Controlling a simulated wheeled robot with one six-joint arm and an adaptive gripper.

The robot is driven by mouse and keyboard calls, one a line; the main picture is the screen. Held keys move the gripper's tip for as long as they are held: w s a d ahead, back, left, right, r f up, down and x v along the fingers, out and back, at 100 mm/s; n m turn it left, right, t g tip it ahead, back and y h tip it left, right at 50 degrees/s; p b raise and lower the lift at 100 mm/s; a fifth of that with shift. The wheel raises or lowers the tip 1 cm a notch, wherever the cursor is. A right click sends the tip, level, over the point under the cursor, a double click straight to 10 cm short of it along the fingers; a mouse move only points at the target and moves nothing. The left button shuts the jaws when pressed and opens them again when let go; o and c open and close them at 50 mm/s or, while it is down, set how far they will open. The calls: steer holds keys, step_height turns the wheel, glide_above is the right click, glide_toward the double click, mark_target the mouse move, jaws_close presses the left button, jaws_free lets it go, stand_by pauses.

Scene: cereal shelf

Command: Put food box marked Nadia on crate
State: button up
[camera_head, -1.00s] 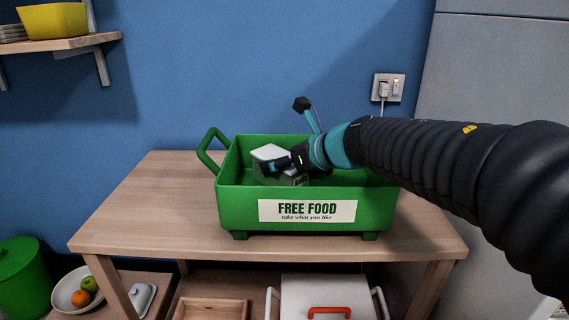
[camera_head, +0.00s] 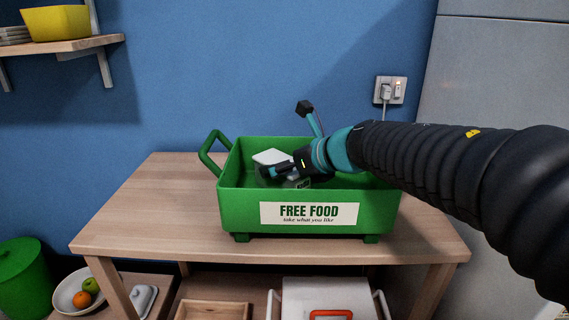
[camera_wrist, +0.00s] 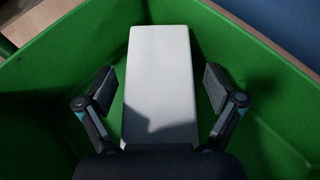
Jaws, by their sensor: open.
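The green crate (camera_head: 240,208) stands on the wooden table, with a "FREE FOOD" label on its front. A food box with a pale lid (camera_head: 271,157) is inside it; the box also shows in the wrist view (camera_wrist: 161,75), lying within the crate's green walls (camera_wrist: 60,80). No name can be read on it from here. My gripper (camera_head: 275,176) reaches into the crate from the right. In the wrist view my gripper (camera_wrist: 160,90) is open, with one finger on each side of the box and a gap visible on both sides. The box's underside is hidden.
A shelf with a yellow bowl (camera_head: 55,23) hangs at upper left. A grey cabinet (camera_head: 500,80) stands at right.

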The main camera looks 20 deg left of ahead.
steer(key=v, duration=1.2)
